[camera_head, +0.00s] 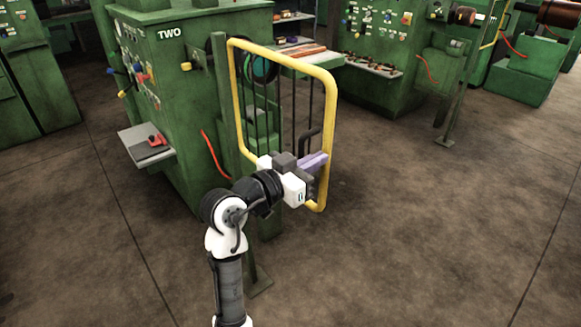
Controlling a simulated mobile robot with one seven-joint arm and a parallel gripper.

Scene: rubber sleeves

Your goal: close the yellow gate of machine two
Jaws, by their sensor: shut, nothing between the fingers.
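The yellow gate (285,47) is a rounded yellow tube frame with dark vertical bars. It hangs from a green post (221,80) beside the green machine marked TWO (150,75) and stands swung out from it. My gripper (322,160) is at the lower right part of the gate, in front of its bars and close to the right yellow tube. Its purple-grey fingers are shut with nothing between them. I cannot tell whether they touch the gate.
A small shelf with a red item (152,143) sticks out from machine two at left. A red hose (215,158) hangs on its side. Other green machines (375,60) stand behind, one with a support post (452,105). The brown floor (430,230) at right is clear.

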